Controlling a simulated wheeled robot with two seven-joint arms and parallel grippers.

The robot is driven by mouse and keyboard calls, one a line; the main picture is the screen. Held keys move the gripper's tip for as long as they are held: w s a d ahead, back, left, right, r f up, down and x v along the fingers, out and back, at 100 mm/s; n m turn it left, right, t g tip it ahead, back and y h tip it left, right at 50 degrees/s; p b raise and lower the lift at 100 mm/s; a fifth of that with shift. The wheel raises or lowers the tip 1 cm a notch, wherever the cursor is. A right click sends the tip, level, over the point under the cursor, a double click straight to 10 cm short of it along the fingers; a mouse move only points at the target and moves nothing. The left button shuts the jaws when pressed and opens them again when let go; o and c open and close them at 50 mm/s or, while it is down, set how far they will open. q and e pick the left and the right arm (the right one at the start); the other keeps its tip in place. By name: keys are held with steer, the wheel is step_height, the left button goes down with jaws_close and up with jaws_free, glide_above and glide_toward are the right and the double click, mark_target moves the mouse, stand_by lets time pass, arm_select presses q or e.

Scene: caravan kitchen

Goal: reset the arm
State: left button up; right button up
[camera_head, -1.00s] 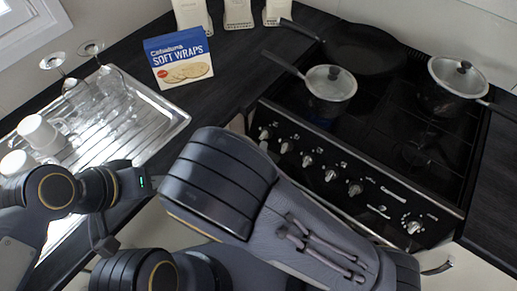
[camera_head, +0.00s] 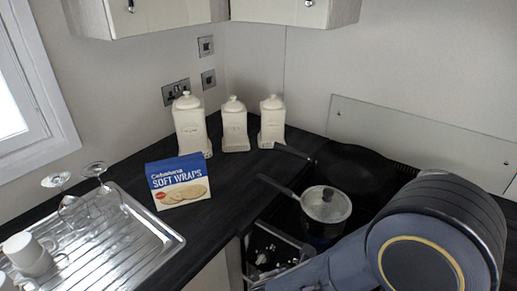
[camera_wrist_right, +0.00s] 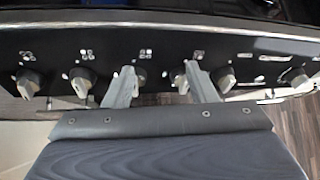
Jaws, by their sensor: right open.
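My right arm is the thing the task names; its large dark link fills the lower right of the head view and covers much of the stove. My right gripper (camera_wrist_right: 158,84) shows in the right wrist view, with its two grey fingers apart and nothing between them. The fingers point toward the stove's knob panel (camera_wrist_right: 233,70); I cannot tell how far off they are. My left gripper is not in view now.
A saucepan (camera_head: 326,206) and a dark frying pan (camera_head: 355,165) stand on the stove. A soft wraps box (camera_head: 178,182), white canisters (camera_head: 234,128) and a metal drainer (camera_head: 160,232) with glasses and mugs occupy the counter. Cupboards (camera_head: 160,15) hang above.

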steer(key=s+d+r+m+g+y, duration=0.4)
steer(key=s+d+m, duration=0.45)
steer(key=m, duration=0.75)
steer(key=s+a+r+m+t+y, duration=0.1)
steer(key=s+r+m+t+y, duration=0.2)
steer(key=r+m+y, duration=0.4)
steer(key=s+m, duration=0.1)
steer(key=m, duration=0.7)
steer(key=shift+s+a+m, duration=0.3)
steer(key=shift+s+a, duration=0.05)
steer(key=shift+c, duration=0.2)
